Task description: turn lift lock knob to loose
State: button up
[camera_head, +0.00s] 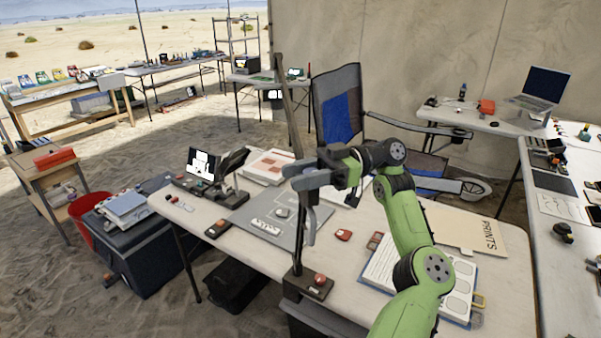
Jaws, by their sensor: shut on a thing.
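A dark upright column (287,110) stands on a black base (306,287) at the front edge of the white table. A grey carriage (305,178) sits on the column above the table. My gripper (326,163) reaches in from the right, against the right side of this carriage. It is shut on what appears to be the lift lock knob; the jaws hide the knob, so its turn position cannot be told. A red button (319,279) shows on the column's base.
A grey mat (262,238) with small pieces lies left of the column. A screen on a stand (203,166) is behind it. An open notebook (385,262) and a prints folder (470,230) lie near my arm. A folding chair (337,100) stands behind the table.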

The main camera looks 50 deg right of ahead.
jog(key=shift+r+g, duration=0.15)
jog(key=shift+g, duration=0.15)
jog(key=o, duration=0.9)
jog(key=shift+o, duration=0.2)
jog(key=shift+s, duration=0.1)
